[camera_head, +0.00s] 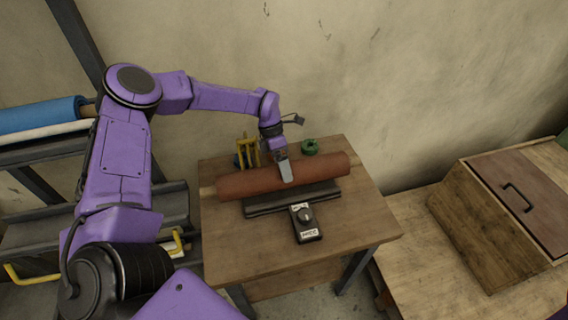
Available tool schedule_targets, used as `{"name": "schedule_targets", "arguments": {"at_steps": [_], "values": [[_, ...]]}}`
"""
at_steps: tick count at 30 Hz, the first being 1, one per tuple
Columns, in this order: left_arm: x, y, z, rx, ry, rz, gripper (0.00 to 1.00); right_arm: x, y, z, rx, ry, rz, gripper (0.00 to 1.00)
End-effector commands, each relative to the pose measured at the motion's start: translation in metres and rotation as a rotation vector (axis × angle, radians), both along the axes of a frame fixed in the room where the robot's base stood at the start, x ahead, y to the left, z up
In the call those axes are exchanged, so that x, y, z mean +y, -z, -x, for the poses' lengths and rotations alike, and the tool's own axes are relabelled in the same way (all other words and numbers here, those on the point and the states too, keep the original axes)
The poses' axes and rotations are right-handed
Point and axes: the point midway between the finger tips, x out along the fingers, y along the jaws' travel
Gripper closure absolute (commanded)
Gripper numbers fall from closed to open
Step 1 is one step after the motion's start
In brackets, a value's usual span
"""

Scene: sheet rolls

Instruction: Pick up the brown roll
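The brown roll (245,184) lies across the small wooden table, with a pale core end showing at its left. It rests along the back of a black flat platform (262,208). My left gripper (285,170) comes down from above at the middle of the roll. One grey finger shows against the near side of the roll. The other finger is hidden, so I cannot tell whether the gripper is closed on the roll. My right gripper is not in view.
A black device with a dial (306,223) sits in front of the platform. A yellow item (247,152) and a green ring (310,146) stand behind the roll. A rack with a blue roll (40,115) is at left. A wooden box (490,225) is at right.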

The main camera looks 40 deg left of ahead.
Motion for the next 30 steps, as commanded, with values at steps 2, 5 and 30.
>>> {"name": "schedule_targets", "arguments": {"at_steps": [2, 5, 30], "values": [[-0.004, -0.03, 0.008, -0.006, -0.002, 0.007, 0.91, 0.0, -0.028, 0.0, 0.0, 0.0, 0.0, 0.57], [-0.007, -0.051, 0.024, -0.005, -0.001, 0.008, 0.91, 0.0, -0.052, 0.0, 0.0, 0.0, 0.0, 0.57], [-0.028, -0.088, 0.122, -0.004, -0.001, 0.003, 0.91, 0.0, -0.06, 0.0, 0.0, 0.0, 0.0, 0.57]]}}
